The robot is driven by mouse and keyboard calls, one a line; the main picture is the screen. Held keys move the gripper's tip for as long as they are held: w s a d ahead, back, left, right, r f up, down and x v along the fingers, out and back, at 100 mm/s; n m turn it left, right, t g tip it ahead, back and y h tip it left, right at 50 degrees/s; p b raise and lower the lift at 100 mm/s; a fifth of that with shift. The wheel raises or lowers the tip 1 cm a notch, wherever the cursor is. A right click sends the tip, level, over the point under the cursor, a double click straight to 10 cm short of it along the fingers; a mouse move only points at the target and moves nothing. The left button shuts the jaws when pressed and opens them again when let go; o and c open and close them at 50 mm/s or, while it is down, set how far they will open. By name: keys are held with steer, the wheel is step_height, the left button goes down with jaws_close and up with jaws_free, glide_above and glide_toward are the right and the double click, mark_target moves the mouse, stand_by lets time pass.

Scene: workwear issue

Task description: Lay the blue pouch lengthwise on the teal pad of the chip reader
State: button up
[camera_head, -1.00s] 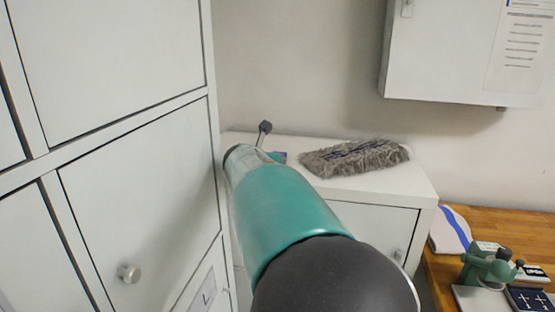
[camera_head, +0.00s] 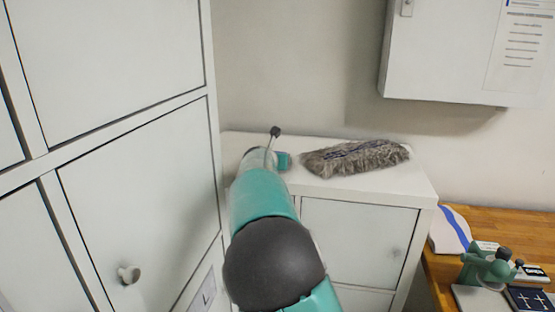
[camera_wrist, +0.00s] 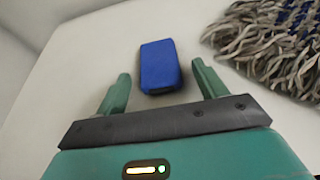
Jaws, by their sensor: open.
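The blue pouch (camera_wrist: 160,66) lies flat on the white cabinet top in the wrist view, its long side pointing away from my gripper. My gripper (camera_wrist: 160,70) is open, with one green finger to the left of the pouch and one to the right. The pouch's near end is between the fingers, with a gap on both sides. In the head view my arm hides most of that spot, and I cannot make out the pouch there. I cannot identify a chip reader with a teal pad in either view.
A grey shaggy mop head (camera_head: 355,158) lies on the low white cabinet (camera_head: 405,190), right of my gripper. Tall lockers (camera_head: 140,190) stand close on the left. A wall box (camera_head: 440,60) hangs above right. A wooden desk (camera_head: 500,225) holds a green device (camera_head: 488,267).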

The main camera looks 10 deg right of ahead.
steer(key=shift+c, duration=0.4)
steer(key=c, duration=1.1)
steer(key=shift+o, duration=0.2)
steer(key=shift+r, duration=0.1)
